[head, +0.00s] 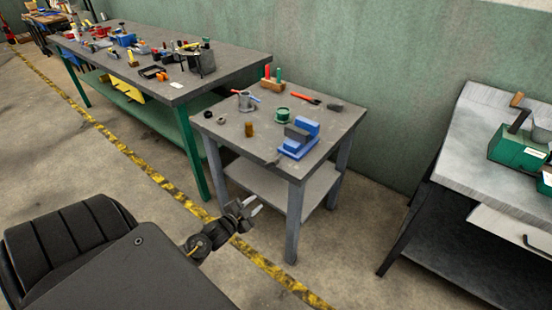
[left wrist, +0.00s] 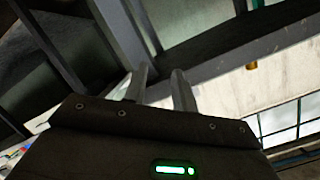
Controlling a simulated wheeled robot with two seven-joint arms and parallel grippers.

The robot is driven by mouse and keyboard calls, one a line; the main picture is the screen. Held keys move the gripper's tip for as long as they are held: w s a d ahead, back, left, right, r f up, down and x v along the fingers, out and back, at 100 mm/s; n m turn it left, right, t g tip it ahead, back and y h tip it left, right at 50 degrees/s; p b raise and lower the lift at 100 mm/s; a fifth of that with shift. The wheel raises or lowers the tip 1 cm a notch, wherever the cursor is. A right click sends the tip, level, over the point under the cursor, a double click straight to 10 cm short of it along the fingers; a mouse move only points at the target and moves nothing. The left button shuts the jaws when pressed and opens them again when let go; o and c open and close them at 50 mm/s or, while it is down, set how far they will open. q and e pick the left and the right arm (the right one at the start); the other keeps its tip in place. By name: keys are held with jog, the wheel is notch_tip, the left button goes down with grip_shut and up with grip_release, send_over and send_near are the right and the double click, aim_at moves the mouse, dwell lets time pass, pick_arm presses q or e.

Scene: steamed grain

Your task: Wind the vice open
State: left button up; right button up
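A blue vice with a grey block (head: 298,138) stands at the front right of the small grey table (head: 225,130) in the head view. My left gripper (head: 256,205) is in front of and below the tabletop, apart from the table and the vice. Its two fingers (left wrist: 158,88) show in the left wrist view with a gap between them and nothing held. The vice cannot be made out in the left wrist view. My right gripper is not in view.
A long cluttered workbench (head: 225,62) is behind left. A metal bench (head: 480,150) stands right. Floor in front is clear.

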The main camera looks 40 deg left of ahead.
aim_at(276, 161)
pick_arm(q)
notch_tip(276, 161, up, 12)
jog(key=w+m+t, duration=0.2)
jog(key=w+t, duration=0.1)
jog(key=shift+h, duration=0.3)
jog(key=w, duration=0.3)
jog(key=w+p, duration=0.1)
jog(key=w, duration=0.6)
jog(key=shift+w+a+f+p, duration=0.1)
jog(key=shift+w+a+p, duration=0.15)
jog(key=shift+p, duration=0.05)
grip_shut()
